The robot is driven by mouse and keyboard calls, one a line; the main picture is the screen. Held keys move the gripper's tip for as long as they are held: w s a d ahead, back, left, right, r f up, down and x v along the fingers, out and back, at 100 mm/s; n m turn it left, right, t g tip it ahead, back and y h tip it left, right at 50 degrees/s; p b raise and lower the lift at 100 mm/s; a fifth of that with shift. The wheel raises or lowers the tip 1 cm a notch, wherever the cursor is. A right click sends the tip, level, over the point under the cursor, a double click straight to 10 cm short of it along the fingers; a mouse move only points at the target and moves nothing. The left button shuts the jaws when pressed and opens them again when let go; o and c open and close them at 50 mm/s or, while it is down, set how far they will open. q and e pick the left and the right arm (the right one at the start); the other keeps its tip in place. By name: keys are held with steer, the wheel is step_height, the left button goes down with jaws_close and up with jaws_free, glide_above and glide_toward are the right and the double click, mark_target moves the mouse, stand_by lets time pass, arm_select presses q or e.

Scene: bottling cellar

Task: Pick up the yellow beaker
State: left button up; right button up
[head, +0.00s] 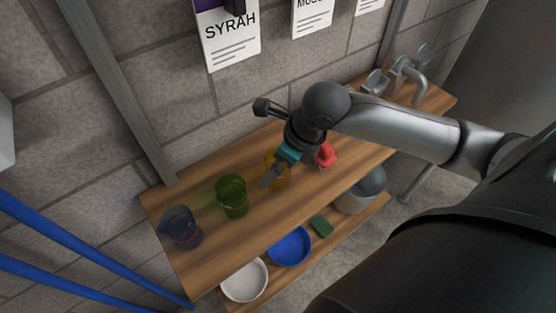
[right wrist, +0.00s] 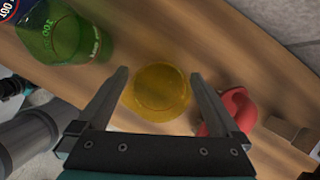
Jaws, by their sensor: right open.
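The yellow beaker (head: 284,173) stands on the wooden shelf top, largely hidden by my right gripper in the head view. In the right wrist view the yellow beaker (right wrist: 160,90) is seen from above, between the two fingers. My right gripper (right wrist: 160,80) is open, with one finger on each side of the beaker. I cannot tell whether the fingers touch it. In the head view my right gripper (head: 271,178) points down at the beaker. My left gripper does not show.
A green beaker (head: 232,196) and a dark blue beaker (head: 181,227) stand to the left on the wooden shelf (head: 210,260). A red object (head: 325,155) lies close on the right. A white bowl (head: 244,280) and a blue bowl (head: 290,247) are on the lower shelf. A wall stands behind.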

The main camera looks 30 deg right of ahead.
steer(key=shift+x, duration=1.25)
steer(key=shift+c, duration=0.4)
